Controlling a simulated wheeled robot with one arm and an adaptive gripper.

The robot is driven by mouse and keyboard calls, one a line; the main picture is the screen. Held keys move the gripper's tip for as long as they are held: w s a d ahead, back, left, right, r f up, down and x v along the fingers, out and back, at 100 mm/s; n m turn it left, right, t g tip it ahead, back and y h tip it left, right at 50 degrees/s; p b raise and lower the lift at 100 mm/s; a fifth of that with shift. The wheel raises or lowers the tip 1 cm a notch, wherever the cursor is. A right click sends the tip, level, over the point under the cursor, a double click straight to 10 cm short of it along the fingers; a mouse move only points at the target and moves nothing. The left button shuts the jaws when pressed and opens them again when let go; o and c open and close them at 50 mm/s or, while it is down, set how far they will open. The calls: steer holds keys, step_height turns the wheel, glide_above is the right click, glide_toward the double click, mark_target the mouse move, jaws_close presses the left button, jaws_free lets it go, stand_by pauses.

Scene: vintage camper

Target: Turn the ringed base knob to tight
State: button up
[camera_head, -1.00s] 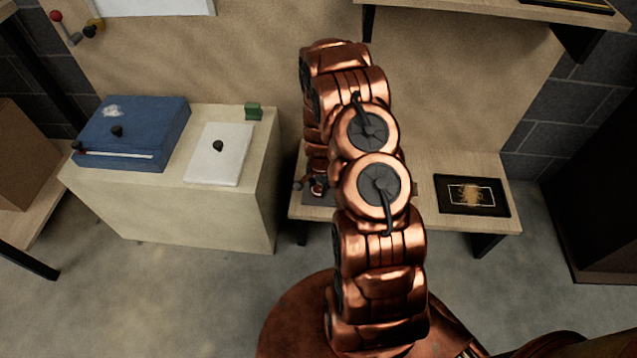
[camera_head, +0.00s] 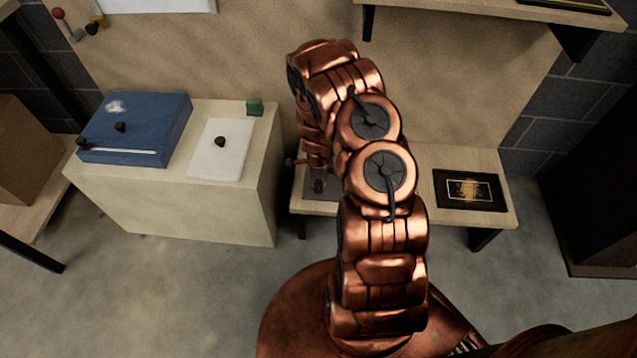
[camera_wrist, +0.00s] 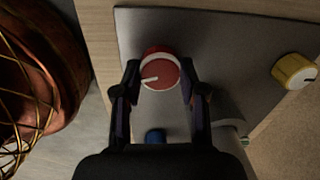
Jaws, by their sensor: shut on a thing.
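A red knob (camera_wrist: 160,72) with a white ring and a white pointer line stands on a grey plate (camera_wrist: 215,60) in the wrist view. The line points left and slightly down. My gripper (camera_wrist: 160,82) is shut on this knob, one dark finger on each side. In the head view my arm covers much of the plate (camera_head: 318,190), and the knob cannot be made out clearly there.
A yellow knob (camera_wrist: 293,70) sits at the right of the plate, and a blue knob (camera_wrist: 155,136) shows between the fingers. A black framed panel (camera_head: 470,190) lies on the bench to the right. A blue box (camera_head: 135,128) stands on a cabinet at left.

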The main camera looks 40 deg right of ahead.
steer(key=shift+m, duration=0.6)
steer(key=o, duration=1.2)
steer(key=shift+c, duration=0.2)
steer(key=shift+r, duration=0.1)
step_height(320, 180, up, 12)
steer(key=shift+s+a, duration=0.2)
steer(key=shift+a, duration=0.05)
